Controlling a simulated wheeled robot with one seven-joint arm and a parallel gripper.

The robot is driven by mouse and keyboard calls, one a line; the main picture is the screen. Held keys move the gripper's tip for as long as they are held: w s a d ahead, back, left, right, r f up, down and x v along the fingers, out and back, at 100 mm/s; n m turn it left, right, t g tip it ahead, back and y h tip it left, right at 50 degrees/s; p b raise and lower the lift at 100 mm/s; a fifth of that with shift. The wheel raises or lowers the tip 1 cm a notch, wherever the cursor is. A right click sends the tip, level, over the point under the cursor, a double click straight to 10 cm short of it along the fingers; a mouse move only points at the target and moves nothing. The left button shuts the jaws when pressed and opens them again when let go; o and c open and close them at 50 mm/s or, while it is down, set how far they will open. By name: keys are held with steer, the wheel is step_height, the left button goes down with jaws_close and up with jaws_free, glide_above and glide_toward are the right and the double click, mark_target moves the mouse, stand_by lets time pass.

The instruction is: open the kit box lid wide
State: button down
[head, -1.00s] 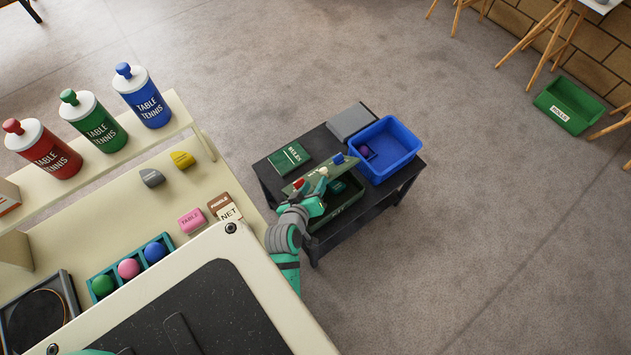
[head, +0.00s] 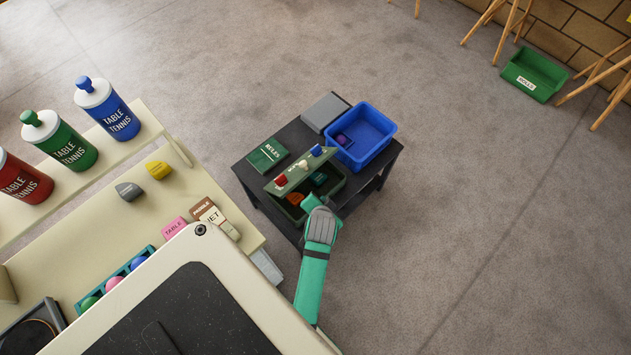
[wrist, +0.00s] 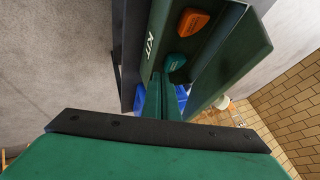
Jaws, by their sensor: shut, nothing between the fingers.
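The green kit box (head: 333,202) stands on a small black table in the head view. Its lid (head: 294,176) is partly raised along the box's far-left side, with red, white and blue pieces along it. An orange piece (head: 296,198) and a teal piece (head: 319,179) show inside. In the wrist view, the box wall (wrist: 151,48) bears the word KIT, and the raised lid (wrist: 236,62) slants at the right. My gripper (head: 313,203) is at the box's near side. Its fingers (wrist: 163,98) are shut and empty, close to the opening; contact cannot be told.
A green rules book (head: 267,153) and a grey case (head: 325,112) lie behind the lid. The cream bench fills the left.

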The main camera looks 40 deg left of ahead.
steer(key=w+d+r+m+g+y, duration=0.3)
steer(key=d+r+m+g+y, duration=0.25)
steer(key=m, duration=1.25)
steer(key=a+f, duration=0.2)
steer(key=a, duration=0.9)
steer(key=shift+s+a+f+y, duration=0.15)
steer(key=shift+s+f+y, duration=0.15)
steer(key=shift+f+y, duration=0.15)
steer(key=shift+w, duration=0.15)
